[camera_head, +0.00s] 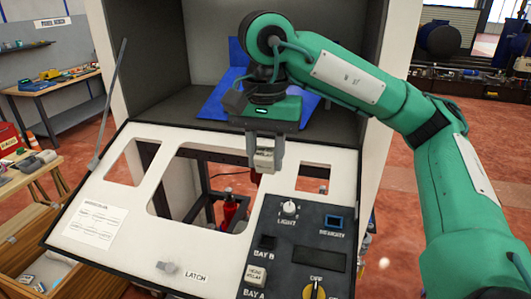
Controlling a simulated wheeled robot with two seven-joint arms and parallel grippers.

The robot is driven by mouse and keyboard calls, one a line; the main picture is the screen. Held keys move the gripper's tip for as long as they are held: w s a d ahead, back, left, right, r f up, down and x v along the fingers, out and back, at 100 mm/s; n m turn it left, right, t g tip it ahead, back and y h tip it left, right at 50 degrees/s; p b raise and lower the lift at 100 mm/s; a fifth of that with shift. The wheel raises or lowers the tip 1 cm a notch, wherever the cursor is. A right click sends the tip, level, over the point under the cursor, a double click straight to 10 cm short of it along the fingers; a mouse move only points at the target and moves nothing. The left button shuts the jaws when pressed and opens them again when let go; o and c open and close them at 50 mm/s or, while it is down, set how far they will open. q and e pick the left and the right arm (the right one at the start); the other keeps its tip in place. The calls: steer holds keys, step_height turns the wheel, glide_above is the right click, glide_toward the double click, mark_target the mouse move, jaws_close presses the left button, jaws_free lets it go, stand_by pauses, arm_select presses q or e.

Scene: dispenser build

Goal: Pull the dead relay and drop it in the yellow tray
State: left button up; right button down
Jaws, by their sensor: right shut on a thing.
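My right gripper (264,158) hangs in front of the cabinet opening, over the upper part of the sloping white panel. It is shut on a small light grey block (265,160) that looks like a relay; its label cannot be read. On the black control plate (305,237), bay B (267,242) shows a dark, empty-looking socket. A pale labelled relay (256,275) sits at bay A; its small lettering is hard to read. My left gripper is not in view. I cannot make out the yellow tray.
The white panel (110,190) has several cut-outs, with a red part (230,208) below. A latch knob (168,267), light knob (290,208) and yellow-marked dial (314,291) stick up. A prop rod (110,105) stands at the left. A wooden bench (30,195) is farther left.

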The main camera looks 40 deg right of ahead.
stand_by(0.4)
steer(key=shift+s+a+r+p, duration=0.1)
steer(key=shift+a+r+p, duration=0.05)
steer(key=shift+r+p, duration=0.55)
steer(key=r+p, duration=0.1)
steer(key=s+a+r+p, duration=0.1)
steer(key=r+p, duration=0.2)
steer(key=r, duration=0.1)
steer(key=shift+s+a+p, duration=0.25)
steer(key=shift+a+p, duration=0.1)
steer(key=shift+p, duration=0.05)
